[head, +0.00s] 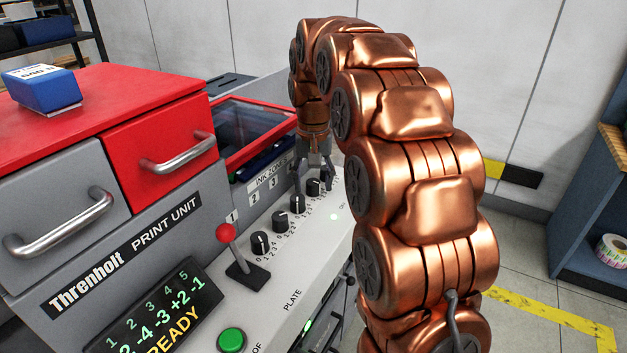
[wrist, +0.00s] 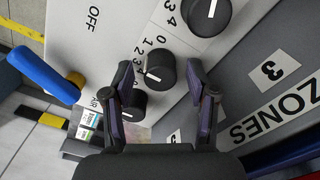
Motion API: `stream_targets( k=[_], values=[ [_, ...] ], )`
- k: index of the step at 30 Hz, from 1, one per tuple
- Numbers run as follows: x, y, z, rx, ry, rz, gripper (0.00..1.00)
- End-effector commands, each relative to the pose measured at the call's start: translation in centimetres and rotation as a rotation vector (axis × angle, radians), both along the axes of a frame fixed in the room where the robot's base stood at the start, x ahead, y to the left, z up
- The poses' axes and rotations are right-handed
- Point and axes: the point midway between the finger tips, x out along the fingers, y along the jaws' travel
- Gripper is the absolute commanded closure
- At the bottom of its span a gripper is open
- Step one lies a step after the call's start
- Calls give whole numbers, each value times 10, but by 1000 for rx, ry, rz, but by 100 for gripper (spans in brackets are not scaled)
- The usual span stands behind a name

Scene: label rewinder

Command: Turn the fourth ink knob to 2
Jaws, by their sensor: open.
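The fourth ink knob (wrist: 160,70) is black and round with a white pointer line. It sits between the open fingers of my gripper (wrist: 160,74) in the wrist view, with a gap visible on the right. The pointer seems turned left, toward the low end of its printed scale; the exact number is unclear. In the head view the fourth knob (head: 313,188) also shows between the fingertips of my gripper (head: 313,185), which comes down from above.
The third knob (wrist: 210,14) and another knob (wrist: 131,106) flank it closely in the wrist view. A red-balled lever (head: 239,258) and green button (head: 231,341) stand on the panel's near part. A blue lever (wrist: 45,75) is beyond the panel edge.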

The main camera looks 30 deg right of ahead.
Motion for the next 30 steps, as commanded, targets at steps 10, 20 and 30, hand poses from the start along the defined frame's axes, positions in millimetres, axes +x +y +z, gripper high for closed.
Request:
stream_targets(
  k=[10, 20, 30],
  values=[
    [1, 0, 18, -1, -2, 0, 42],
    [1, -1, 57, -1, -3, 0, 42],
    [0, -1, 75, 0, -1, 0, 42]
  ],
)
